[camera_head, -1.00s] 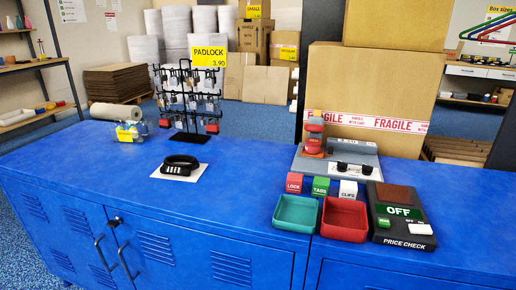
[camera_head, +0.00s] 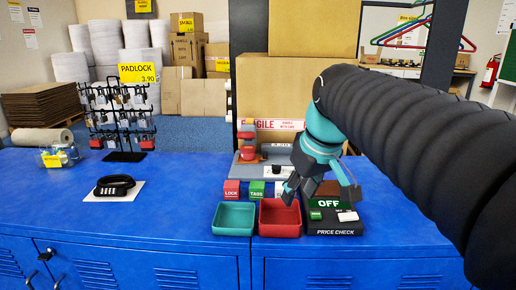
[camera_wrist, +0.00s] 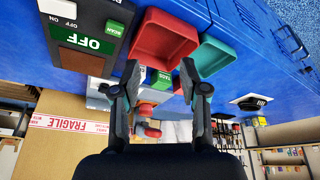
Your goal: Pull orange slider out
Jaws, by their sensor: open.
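My gripper (camera_head: 320,190) is open and empty above the counter, near the red tray and the price check unit. In the wrist view, which is upside down, its two fingertips (camera_wrist: 158,72) are spread apart. No part is clearly readable as an orange slider. A red-orange upright part (camera_head: 248,142) stands at the left of a grey device (camera_head: 240,170) at the back of the counter. In the wrist view the red-orange part (camera_wrist: 147,109) shows between the fingers, farther off. My arm hides the right part of the grey device in the head view.
A teal tray (camera_head: 234,218), a red tray (camera_head: 280,222) and the price check unit (camera_head: 334,228) stand at the front. Small LOCK (camera_head: 231,188) and TABS (camera_head: 257,188) blocks stand behind the trays. A padlock rack (camera_head: 122,115) is left.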

